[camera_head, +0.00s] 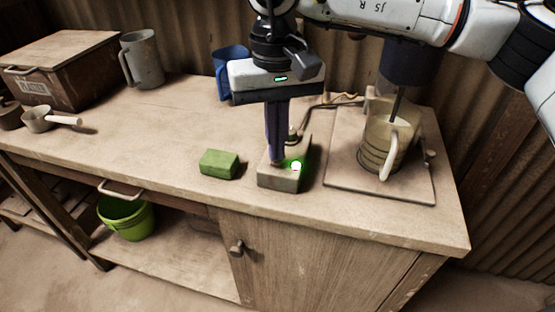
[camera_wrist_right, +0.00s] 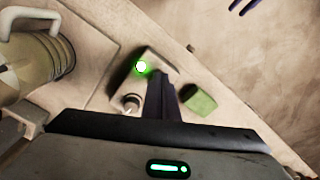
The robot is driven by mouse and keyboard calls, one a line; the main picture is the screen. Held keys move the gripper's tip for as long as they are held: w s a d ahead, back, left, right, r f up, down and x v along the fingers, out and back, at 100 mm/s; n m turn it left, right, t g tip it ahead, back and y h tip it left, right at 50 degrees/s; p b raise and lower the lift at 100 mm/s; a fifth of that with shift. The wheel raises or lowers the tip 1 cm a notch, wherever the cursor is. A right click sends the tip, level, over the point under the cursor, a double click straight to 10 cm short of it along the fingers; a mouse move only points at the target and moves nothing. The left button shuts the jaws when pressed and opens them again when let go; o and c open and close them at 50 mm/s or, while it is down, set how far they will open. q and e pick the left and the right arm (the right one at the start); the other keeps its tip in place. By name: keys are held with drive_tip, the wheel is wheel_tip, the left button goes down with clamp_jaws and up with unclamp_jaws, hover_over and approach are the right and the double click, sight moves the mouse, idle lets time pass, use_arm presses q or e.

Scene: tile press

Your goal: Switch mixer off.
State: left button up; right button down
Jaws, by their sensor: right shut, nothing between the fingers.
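The mixer (camera_head: 388,72) stands at the right end of the bench, with its shaft down in a cream jug (camera_head: 372,155). A small switch box (camera_head: 284,180) lies left of it, with a green light (camera_head: 296,166) glowing on top. The box also shows in the right wrist view (camera_wrist_right: 150,66), with a round pale knob (camera_wrist_right: 131,104) at one end. My right gripper (camera_head: 276,160) is shut and empty, its fingers pointing down at the box top; I cannot tell whether they touch it. Dark prongs at the right wrist view's top edge may be my left gripper (camera_wrist_right: 242,6).
A green block (camera_head: 219,164) lies just left of the switch box. A blue mug (camera_head: 231,70) stands behind my gripper. A grey jug (camera_head: 142,60), a wooden box (camera_head: 62,70) and a small pan (camera_head: 40,120) stand farther left.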

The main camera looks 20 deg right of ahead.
drive_tip(key=shift+f+b, duration=0.45)
drive_tip(key=shift+f, duration=0.35)
drive_tip(key=shift+r, duration=0.15)
drive_tip(key=shift+r+p, duration=2.75)
drive_tip(key=shift+r, duration=0.7)
